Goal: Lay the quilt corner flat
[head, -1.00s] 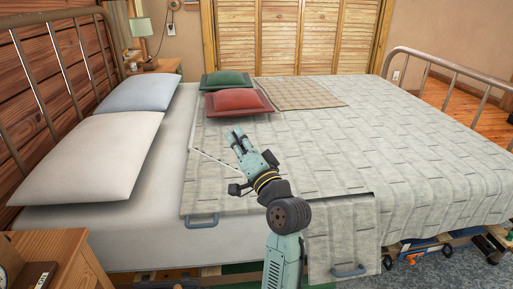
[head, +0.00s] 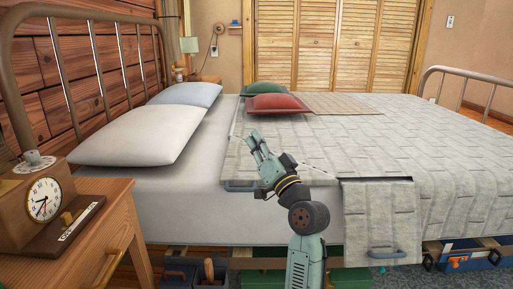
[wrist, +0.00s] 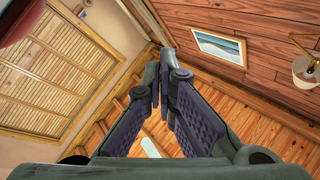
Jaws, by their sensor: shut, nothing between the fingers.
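The grey-green stitched quilt (head: 455,150) covers the foot part of the bed. Its section nearest the pillows (head: 325,160) lies on the mattress and ends at the near edge, with a blue handle (head: 240,187) at the corner. Beside it, a quilt panel (head: 377,218) hangs down the bed's side, with another blue handle (head: 388,254) near its bottom. A dark gap shows at the panel's top. My gripper (head: 256,142) is shut and empty, tilted up in front of the corner section and hiding part of it. Its shut fingers (wrist: 162,82) show in the wrist view, without the quilt.
Red (head: 282,107) and green (head: 262,89) cushions and a tan blanket (head: 340,104) lie on the quilt. White (head: 145,135) and blue (head: 187,94) pillows lie at the headboard. A nightstand (head: 105,215) with a clock (head: 42,200) stands near left. Boxes (head: 455,252) sit beneath the bed.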

